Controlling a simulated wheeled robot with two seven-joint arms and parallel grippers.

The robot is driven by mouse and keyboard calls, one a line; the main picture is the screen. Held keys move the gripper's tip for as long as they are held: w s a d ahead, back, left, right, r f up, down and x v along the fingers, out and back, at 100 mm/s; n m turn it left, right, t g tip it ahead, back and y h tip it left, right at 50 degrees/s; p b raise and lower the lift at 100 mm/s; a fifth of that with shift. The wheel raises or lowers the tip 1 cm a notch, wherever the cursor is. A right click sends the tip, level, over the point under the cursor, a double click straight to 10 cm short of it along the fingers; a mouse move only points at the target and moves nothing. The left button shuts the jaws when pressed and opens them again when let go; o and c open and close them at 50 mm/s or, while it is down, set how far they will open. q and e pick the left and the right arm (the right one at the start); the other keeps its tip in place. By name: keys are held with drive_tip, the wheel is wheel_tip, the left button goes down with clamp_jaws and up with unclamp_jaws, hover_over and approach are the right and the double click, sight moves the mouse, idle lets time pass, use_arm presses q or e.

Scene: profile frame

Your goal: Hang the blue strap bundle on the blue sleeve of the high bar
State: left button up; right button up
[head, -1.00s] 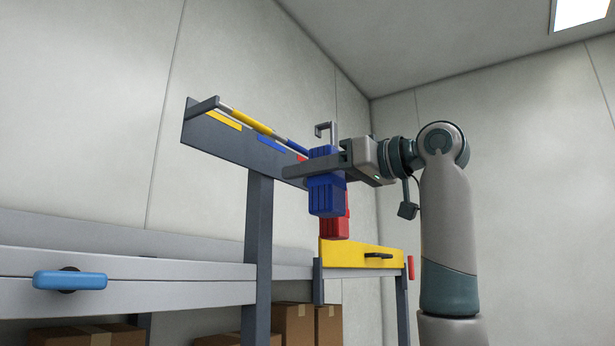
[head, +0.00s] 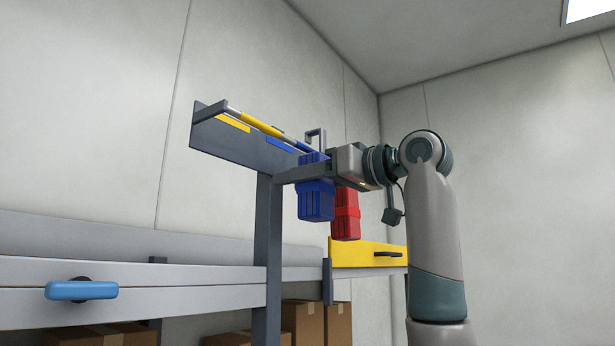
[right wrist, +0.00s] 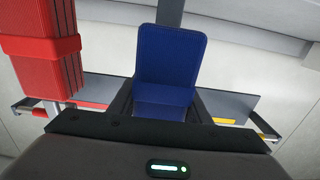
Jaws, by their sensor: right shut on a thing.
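The blue strap bundle (head: 316,203), with a grey hook (head: 316,133) on top, is upright in my right gripper (head: 300,173), which is shut on it. The bundle also fills the middle of the right wrist view (right wrist: 168,62). The high bar (head: 233,110) carries a yellow sleeve (head: 262,126) and a blue sleeve (head: 306,149). The bundle and gripper cover the bar beyond that. In the head view the hook overlaps the right end of the blue sleeve; I cannot tell whether they touch. My left gripper is out of view.
A red bundle (head: 346,213) hangs behind and right of the blue one; it shows at upper left in the right wrist view (right wrist: 40,60). A grey backing plate (head: 240,140) and post (head: 268,240) support the bar. A yellow panel (head: 350,252) and cardboard boxes (head: 303,322) are below.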

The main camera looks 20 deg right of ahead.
drive_tip(key=shift+w+a+f+b, duration=0.25)
drive_tip(key=shift+w+f, duration=0.1)
drive_tip(key=shift+f, duration=0.15)
drive_tip(key=shift+w+a+f+b, duration=0.25)
drive_tip(key=shift+w+f, duration=0.1)
drive_tip(key=shift+f, duration=0.15)
